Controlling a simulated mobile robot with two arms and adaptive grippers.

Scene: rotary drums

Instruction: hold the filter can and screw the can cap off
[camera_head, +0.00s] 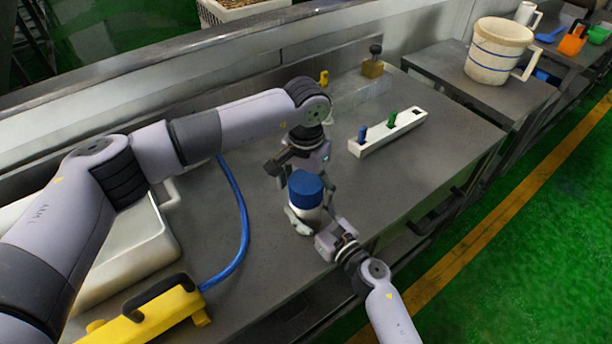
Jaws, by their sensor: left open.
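The filter can (304,209) stands upright on the grey table, a pale body under a blue can cap (306,186). My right gripper (308,214) comes in from the lower right, with its fingers around the can's lower body, and looks shut on it. My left gripper (303,172) is open just behind the cap, pointing down towards it. The cap hides part of its fingers, so I cannot tell whether they touch it.
A white block (400,133) with blue and green pegs lies right of the can. A blue hose (240,215) and yellow tool (150,315) lie left, beside a white tray (135,255). A brass block (373,69) stands behind. The table's front edge is close to the can.

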